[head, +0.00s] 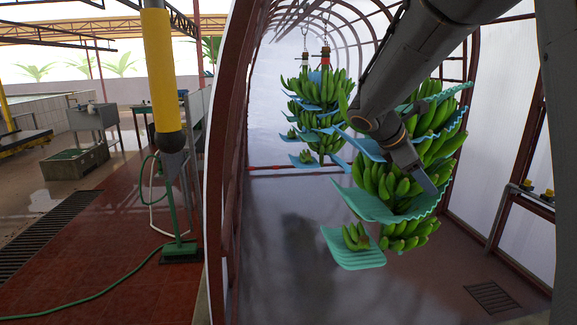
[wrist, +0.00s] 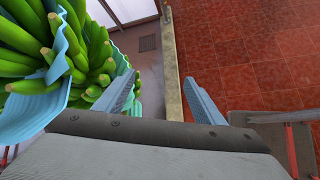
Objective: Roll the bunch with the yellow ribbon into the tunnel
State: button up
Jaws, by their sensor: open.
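A large green banana bunch (head: 375,185) with blue-green pads between its hands hangs at the right, partly behind my arm. Its top and stem are hidden, and I cannot make out a yellow ribbon on it. More banana bunches (head: 318,92) hang farther back, with red and white pieces at their tops. The tunnel (head: 230,150) is a row of dark red arches with pale sheeting. My gripper (head: 428,182) is in front of the near bunch. In the wrist view my gripper (wrist: 160,88) is open and empty, with bananas (wrist: 80,50) close beside its left finger.
A yellow-padded post (head: 160,65) stands left of the tunnel. A green hose (head: 95,284) lies on the red tile floor. Sinks (head: 95,117) stand at the far left. A rail (head: 530,200) runs along the right wall. The tunnel floor at centre is clear.

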jog(key=s+a+f+m+y, duration=0.3)
jog(key=s+a+f+m, duration=0.1)
jog(key=s, duration=0.4)
jog(key=s+a+f+m+g+y, duration=0.1)
jog(key=s+a+f+m+y, duration=0.2)
jog(key=s+a+f+m, duration=0.2)
jog(key=s+a+f+m+y, duration=0.2)
jog(key=s+a+f+m, duration=0.3)
jog(key=s+f, duration=0.5)
jog(key=shift+s+a+m+g+y, duration=0.25)
jog(key=shift+s+m+g+y, duration=0.15)
jog(key=shift+s+m, duration=0.5)
jog(key=shift+w, duration=0.15)
jog(key=shift+c, duration=0.3)
